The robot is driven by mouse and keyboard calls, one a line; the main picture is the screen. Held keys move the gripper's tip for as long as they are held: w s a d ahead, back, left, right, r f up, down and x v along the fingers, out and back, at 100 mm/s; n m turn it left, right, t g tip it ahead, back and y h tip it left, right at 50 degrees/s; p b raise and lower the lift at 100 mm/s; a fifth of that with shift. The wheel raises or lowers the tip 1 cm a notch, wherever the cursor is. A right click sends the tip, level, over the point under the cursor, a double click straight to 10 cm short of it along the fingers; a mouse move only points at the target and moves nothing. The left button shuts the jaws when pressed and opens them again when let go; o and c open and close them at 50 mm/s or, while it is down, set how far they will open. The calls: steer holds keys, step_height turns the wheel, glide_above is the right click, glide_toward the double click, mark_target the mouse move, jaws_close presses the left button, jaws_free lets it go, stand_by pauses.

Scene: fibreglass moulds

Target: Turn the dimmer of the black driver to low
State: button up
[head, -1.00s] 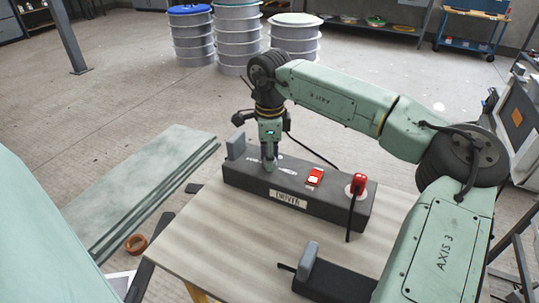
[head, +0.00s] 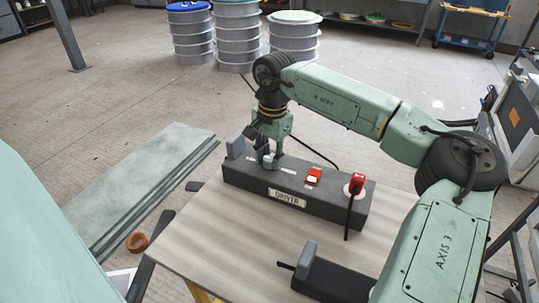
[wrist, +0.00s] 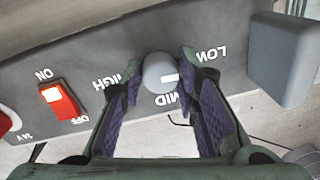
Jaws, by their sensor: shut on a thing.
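The black driver (head: 235,178) is a long dark box lying on the table. Its labelled top also fills the upper part of the wrist view (wrist: 110,60). The dimmer (wrist: 158,68) is a round grey knob with a white mark, among the labels HIGH, MID and LOW. The mark points to the right in the wrist view, between MID and LOW. My gripper (wrist: 163,62) reaches down with one finger on each side of the knob and is shut on it. In the head view my gripper (head: 269,158) stands over the driver's left part, partly hiding the knob.
A lit red rocker switch (wrist: 59,102) marked ON and OFF and a red plug (head: 357,182) with a black cable sit on the driver. A grey block (head: 236,147) rises at its left end. Another black unit (head: 335,284) lies at the table's front.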

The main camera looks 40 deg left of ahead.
steer(key=shift+n, duration=0.5)
steer(key=o, duration=1.2)
steer(key=shift+c, duration=0.2)
step_height(320, 180, up, 12)
steer(key=shift+d, duration=0.35)
steer(key=shift+r, duration=0.1)
